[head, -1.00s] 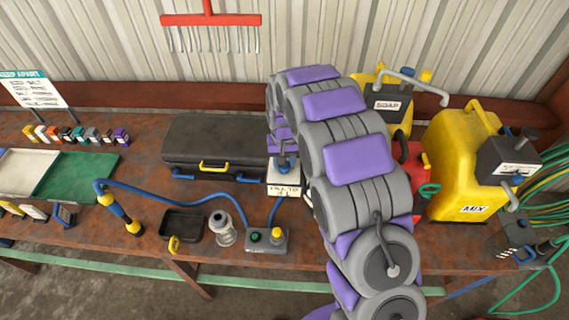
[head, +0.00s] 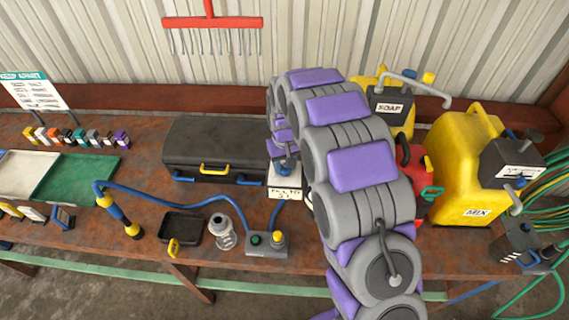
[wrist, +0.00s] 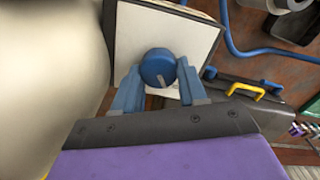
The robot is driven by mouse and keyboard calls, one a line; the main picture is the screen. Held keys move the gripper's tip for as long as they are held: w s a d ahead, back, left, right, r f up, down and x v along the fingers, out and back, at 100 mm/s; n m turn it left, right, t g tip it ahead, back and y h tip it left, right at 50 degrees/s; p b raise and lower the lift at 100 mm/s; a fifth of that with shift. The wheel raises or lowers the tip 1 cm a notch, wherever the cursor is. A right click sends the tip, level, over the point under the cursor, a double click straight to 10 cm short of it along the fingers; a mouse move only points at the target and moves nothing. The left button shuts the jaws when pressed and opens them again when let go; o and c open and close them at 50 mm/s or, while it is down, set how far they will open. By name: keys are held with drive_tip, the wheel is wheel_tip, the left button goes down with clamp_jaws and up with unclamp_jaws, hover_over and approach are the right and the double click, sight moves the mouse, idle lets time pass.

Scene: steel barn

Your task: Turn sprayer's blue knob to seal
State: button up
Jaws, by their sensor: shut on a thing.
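The round blue knob (wrist: 158,68) shows in the wrist view, with a pale mark on its face. It sits on the white top of the sprayer unit (wrist: 203,35). My gripper (wrist: 159,76) is shut on the knob, one blue finger on each side. In the head view, the white labelled unit (head: 284,193) stands on the bench beside the black case, with a blue hose running to its front. My arm reaches over it there and hides much of the knob and fingers.
A black case (head: 213,145) stands left of the unit. Yellow containers marked SOAP (head: 389,107) and MIX (head: 463,160) and a red can (head: 414,170) crowd the right. A grey button box (head: 267,245), clear jar (head: 222,232) and dark tray (head: 182,227) sit in front.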

sight(284, 166)
drive_tip(key=o, duration=1.1)
drive_tip(key=shift+s+f, duration=0.1)
drive_tip(key=shift+c, duration=0.2)
wheel_tip(284, 166, up, 17)
drive_tip(key=b, duration=0.1)
drive_tip(key=s+d+f+m+b, duration=0.1)
drive_tip(key=s+d+f+b, duration=0.3)
drive_tip(key=s, duration=0.9)
drive_tip(key=s+d+f+m+g+b, duration=0.1)
drive_tip(key=s+d+f+b, duration=0.4)
drive_tip(key=s, duration=0.9)
drive_tip(key=s+d+f+m+b, duration=0.2)
drive_tip(key=s+d+f+b, duration=0.2)
drive_tip(key=s, duration=0.9)
drive_tip(key=d+f, duration=0.1)
drive_tip(key=d, duration=0.2)
drive_tip(key=shift+s+f+m+g+b, duration=0.2)
drive_tip(key=shift+m+g+b, duration=0.1)
drive_tip(key=shift+g+b, duration=0.1)
